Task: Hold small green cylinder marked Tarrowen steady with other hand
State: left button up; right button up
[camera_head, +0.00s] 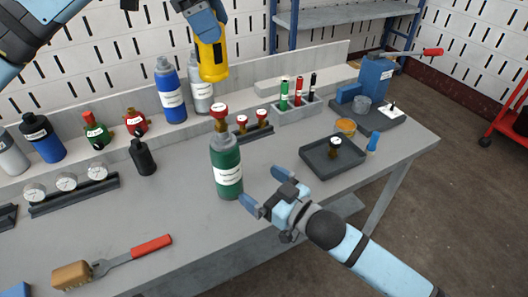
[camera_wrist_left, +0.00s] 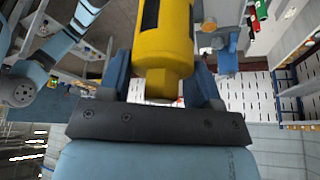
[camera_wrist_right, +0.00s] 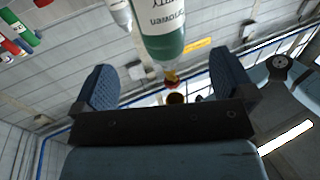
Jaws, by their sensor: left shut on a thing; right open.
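The green cylinder (camera_head: 227,165) with a grey shoulder, white label and red-topped valve (camera_head: 220,111) stands upright near the middle of the bench. In the right wrist view the green cylinder (camera_wrist_right: 165,40) shows part of its label, ending in "rowen". My right gripper (camera_head: 266,190) is open just right of its lower part, with a gap between them. My left gripper (camera_head: 207,28) is shut on a yellow tool (camera_head: 213,62), held high behind and above the cylinder; the tool (camera_wrist_left: 163,50) also fills the left wrist view between the fingers.
Blue (camera_head: 171,92) and grey (camera_head: 201,88) cylinders stand behind. A black bottle (camera_head: 143,157) and gauge rail (camera_head: 75,193) are left. A dark tray (camera_head: 318,166) lies right of my right gripper.

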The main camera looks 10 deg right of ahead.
aim_at(227, 161)
jog(key=x, duration=1.2)
jog(key=c, duration=1.3)
jog(key=o, duration=0.5)
jog(key=shift+c, duration=1)
pick_arm(q)
jog(key=shift+m, duration=0.6)
jog(key=shift+f, duration=2.05)
